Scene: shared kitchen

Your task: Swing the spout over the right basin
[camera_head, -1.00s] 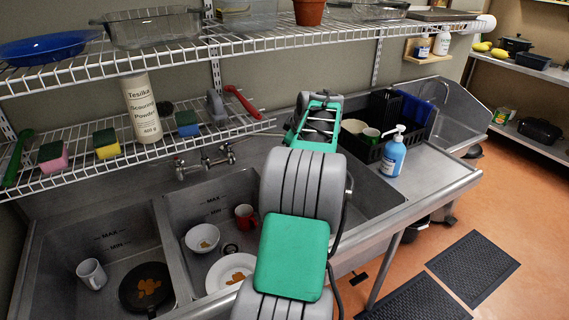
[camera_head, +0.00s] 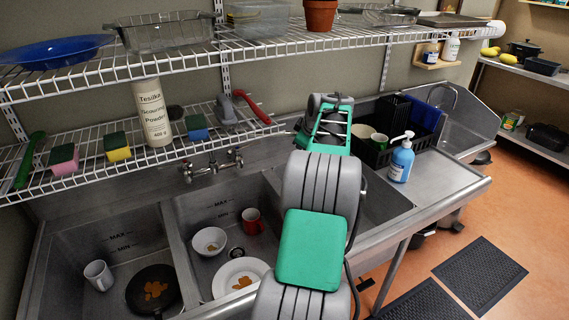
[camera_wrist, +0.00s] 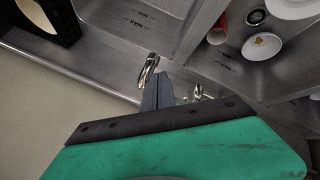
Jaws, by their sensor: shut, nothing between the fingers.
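A metal sink has several basins. The middle basin (camera_head: 187,235) holds dishes; the right basin (camera_head: 398,207) is partly covered by my arm and the part I see is bare. Chrome taps (camera_head: 212,166) sit on the back wall above the left and middle basins. In the wrist view a chrome piece (camera_wrist: 148,70), possibly the spout, lies at the back edge near the divider, and another tap part (camera_wrist: 198,93) shows to its right. My gripper (camera_wrist: 158,80) is shut and empty, close beside the chrome piece; contact is unclear. My arm hides the gripper in the head view.
A wire shelf (camera_head: 100,168) with sponges and scouring powder hangs above the taps, left of my arm. A black dish rack (camera_head: 378,150) and blue soap bottle (camera_head: 401,160) stand to the right. A red mug (camera_head: 252,221), bowl (camera_head: 209,241) and plate (camera_head: 226,279) lie in the middle basin.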

